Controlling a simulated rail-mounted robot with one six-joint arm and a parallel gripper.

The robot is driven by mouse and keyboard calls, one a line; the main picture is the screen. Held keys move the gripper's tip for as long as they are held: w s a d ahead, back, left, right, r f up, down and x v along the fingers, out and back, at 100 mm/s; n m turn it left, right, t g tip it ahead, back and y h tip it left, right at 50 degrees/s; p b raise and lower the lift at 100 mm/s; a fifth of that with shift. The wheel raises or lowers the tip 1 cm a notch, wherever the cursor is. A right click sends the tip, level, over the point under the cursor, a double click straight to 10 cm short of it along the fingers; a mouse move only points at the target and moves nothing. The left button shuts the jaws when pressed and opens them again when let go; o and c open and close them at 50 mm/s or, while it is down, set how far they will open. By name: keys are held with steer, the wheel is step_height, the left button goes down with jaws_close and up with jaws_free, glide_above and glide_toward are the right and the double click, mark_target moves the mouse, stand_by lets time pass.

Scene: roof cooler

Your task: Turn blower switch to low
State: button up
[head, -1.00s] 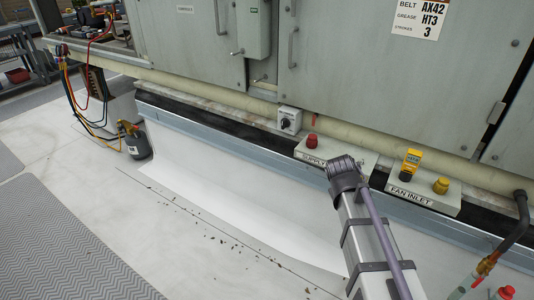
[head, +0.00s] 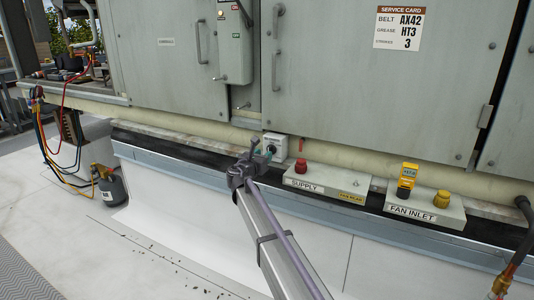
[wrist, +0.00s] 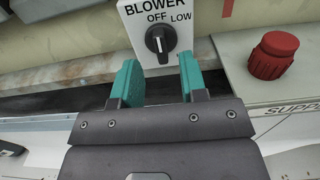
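The blower switch (wrist: 160,40) is a black rotary knob on a small white box marked BLOWER, OFF and LOW. Its white pointer line points up toward OFF in the wrist view. In the head view the switch box (head: 275,147) sits at the foot of the grey cabinet, partly behind my arm's end. My gripper (wrist: 158,82) has two teal fingers, apart, with nothing between them. The fingertips lie just below the knob in the picture, one to each side. In the head view my gripper (head: 262,158) is right in front of the box.
A red knob (wrist: 273,56) stands on the SUPPLY box (head: 322,184) right of the switch. A yellow meter (head: 407,175) and yellow knob (head: 443,199) stand on the FAN INLET box (head: 420,207). A pale pipe (head: 350,165) runs behind. Hoses and a gas bottle (head: 111,188) are at left.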

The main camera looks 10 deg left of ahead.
steer(key=x, duration=0.4)
jaws_close()
